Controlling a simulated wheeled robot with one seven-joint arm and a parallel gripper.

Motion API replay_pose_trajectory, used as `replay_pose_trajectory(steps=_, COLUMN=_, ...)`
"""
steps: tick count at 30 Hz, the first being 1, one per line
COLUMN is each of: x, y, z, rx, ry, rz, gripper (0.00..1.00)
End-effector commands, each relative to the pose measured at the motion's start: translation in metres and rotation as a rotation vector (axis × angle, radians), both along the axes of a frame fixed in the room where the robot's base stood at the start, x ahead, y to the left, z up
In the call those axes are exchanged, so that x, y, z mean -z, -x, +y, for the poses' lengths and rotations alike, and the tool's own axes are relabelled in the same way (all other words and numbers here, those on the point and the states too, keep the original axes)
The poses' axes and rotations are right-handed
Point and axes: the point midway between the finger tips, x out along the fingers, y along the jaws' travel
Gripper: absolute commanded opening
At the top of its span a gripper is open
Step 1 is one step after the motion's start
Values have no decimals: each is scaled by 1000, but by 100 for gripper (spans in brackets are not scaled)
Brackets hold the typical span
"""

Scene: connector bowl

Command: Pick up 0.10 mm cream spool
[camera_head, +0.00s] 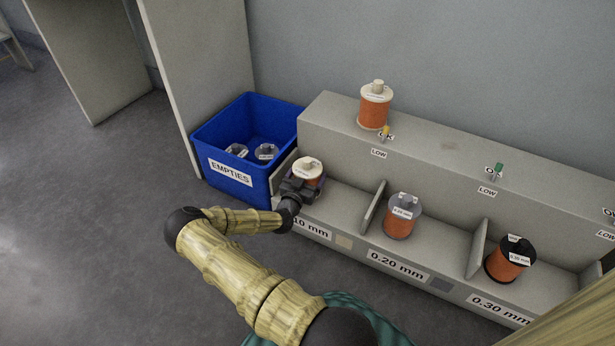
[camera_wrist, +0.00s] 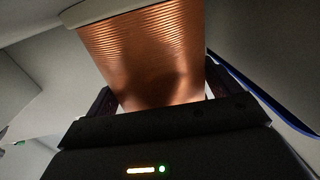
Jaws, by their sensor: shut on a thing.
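The cream spool (camera_head: 307,168), wound with copper wire, is in the left bay of the grey rack, above the label ending in "10 mm". My gripper (camera_head: 299,190) is shut on this spool from the front and hides its lower part. In the wrist view the spool's copper winding (camera_wrist: 150,50) fills the middle, between the two fingers of my gripper (camera_wrist: 160,95). The spool looks tilted in the wrist view. I cannot tell whether its base touches the bay floor. A second cream spool (camera_head: 375,106) stands upright on the upper ledge above the left bay.
A blue bin (camera_head: 231,185) marked "EMPTIES" stands left of the rack and holds grey empty spools. The 0.20 mm bay holds a grey spool (camera_head: 403,216); the 0.30 mm bay holds a black one (camera_head: 510,260). Thin dividers (camera_head: 374,207) separate the bays. Open floor lies at left.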

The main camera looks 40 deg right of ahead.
Motion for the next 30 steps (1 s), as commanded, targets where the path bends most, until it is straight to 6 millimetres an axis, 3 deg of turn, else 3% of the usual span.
replay_pose_trajectory(steps=21, x=-92, y=-1, z=-1, rx=-1, ry=6, rz=-7, gripper=19)
replay_pose_trajectory(steps=30, x=-103, y=-1, z=-1, rx=-1, ry=6, rz=-6, gripper=19)
